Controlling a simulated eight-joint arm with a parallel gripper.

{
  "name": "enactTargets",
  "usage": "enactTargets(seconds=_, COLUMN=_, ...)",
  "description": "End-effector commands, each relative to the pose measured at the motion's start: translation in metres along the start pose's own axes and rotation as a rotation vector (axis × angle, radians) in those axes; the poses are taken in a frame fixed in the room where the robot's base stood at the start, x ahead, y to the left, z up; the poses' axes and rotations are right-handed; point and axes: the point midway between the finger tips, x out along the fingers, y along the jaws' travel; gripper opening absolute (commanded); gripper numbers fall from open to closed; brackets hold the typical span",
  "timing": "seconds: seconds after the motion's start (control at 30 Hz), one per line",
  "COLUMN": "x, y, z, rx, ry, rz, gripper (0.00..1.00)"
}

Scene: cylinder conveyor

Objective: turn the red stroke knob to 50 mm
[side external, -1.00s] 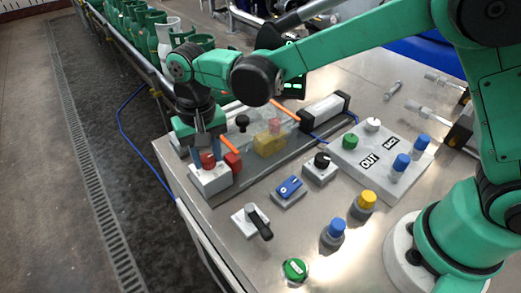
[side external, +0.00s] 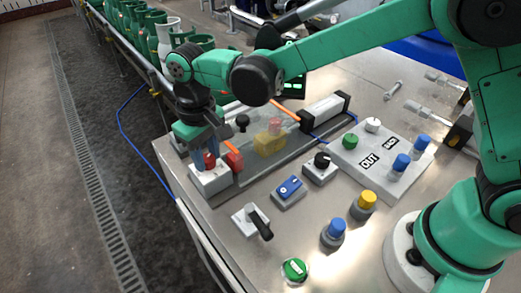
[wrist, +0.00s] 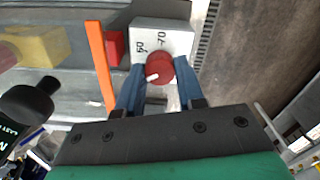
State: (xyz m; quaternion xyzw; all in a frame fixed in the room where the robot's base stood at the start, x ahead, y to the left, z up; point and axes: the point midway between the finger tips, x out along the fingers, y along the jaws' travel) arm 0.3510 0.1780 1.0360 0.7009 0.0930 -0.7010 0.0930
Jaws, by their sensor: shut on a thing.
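The red stroke knob (wrist: 160,68) sits on a white block that carries a printed scale (wrist: 172,27). In the wrist view its white mark points toward the lower left of the picture. Two scale numbers show beyond the knob, one reading 70 and one that looks like 50 or 60; the rest of the scale is hidden. My gripper (wrist: 158,76) is shut on the knob, with one blue finger on each side. In the side view my gripper (side external: 209,155) points down over the white block (side external: 211,180) and mostly hides the knob.
A red block (side external: 234,161) and an orange strip (wrist: 100,64) stand close beside the knob block. A clear-covered track with a yellow block (side external: 269,142) runs behind.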

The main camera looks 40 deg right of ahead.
Motion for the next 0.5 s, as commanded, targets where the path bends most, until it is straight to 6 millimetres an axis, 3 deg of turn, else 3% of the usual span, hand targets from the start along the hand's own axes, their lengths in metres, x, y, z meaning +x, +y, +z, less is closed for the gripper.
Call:
enactTargets(seconds=0.23, x=-0.0007, y=0.0001, z=0.0001, rx=0.001, ry=-0.001, rz=0.000, gripper=0.00)
enactTargets(seconds=0.27, x=-0.0007, y=0.0001, z=0.0001, rx=0.001, ry=-0.001, rz=0.000, gripper=0.36)
enactTargets(seconds=0.3, x=-0.0006, y=0.0001, z=0.0001, rx=0.001, ry=-0.001, rz=0.000, gripper=0.46)
enactTargets(seconds=0.5, x=-0.0003, y=0.0000, z=0.0000, rx=0.001, ry=0.000, rz=0.000, gripper=0.46)
